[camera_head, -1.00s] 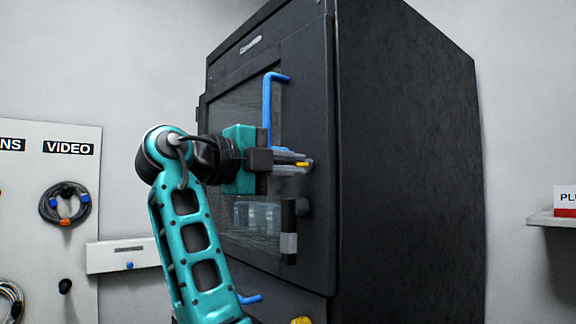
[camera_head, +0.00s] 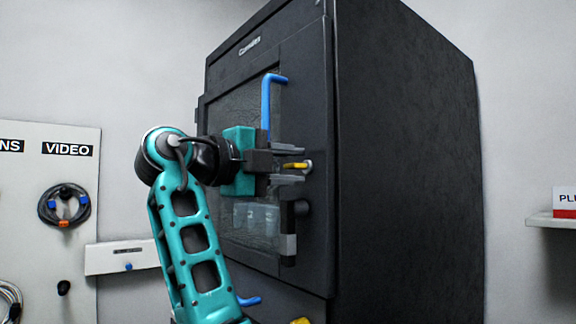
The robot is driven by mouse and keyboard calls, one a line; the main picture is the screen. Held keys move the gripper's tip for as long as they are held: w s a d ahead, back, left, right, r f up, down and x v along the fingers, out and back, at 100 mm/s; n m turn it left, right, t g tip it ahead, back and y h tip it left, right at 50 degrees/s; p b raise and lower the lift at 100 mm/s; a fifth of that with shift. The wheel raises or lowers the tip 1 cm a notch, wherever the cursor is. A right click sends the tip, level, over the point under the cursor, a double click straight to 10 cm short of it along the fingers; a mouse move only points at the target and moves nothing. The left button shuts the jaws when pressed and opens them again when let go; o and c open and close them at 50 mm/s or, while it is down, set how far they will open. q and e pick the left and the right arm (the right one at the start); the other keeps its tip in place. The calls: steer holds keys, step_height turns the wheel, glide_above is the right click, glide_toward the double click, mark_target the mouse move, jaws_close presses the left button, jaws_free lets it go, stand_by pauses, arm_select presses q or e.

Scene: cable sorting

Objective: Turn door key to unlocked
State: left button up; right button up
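The arm is teal and comes up from below.
A blue door handle (camera_head: 267,105) rises just above and behind the gripper. A black latch with a grey band (camera_head: 289,245) hangs below the lock. A board with a coiled cable (camera_head: 64,206) is at left, a shelf (camera_head: 553,219) at right.

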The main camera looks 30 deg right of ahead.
steer(key=s+a, duration=0.1)
steer(key=a, duration=1.2)
